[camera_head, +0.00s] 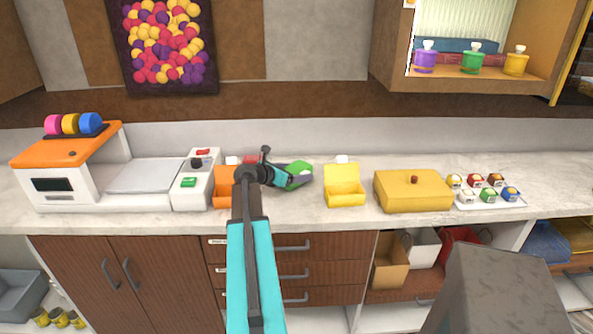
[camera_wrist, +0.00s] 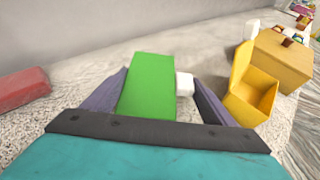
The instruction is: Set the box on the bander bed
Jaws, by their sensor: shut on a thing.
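My gripper (camera_wrist: 155,95) is shut on a green box (camera_wrist: 148,84), with a dark finger on each side of it. A white knob-like part (camera_wrist: 184,85) shows on the box's right side, by the right finger. In the head view the green box (camera_head: 299,173) is at the counter's middle, partly hidden by my gripper (camera_head: 297,181); I cannot tell whether it touches the counter. The bander at the far left has an orange top (camera_head: 66,144). A flat grey plate (camera_head: 146,175), which looks like the bander bed, lies right of it and is empty.
A white unit with buttons (camera_head: 193,190) stands right of the plate. An open yellow box (camera_head: 345,193), a larger yellow box (camera_head: 413,192) and a tray of jars (camera_head: 490,202) stand to the right.

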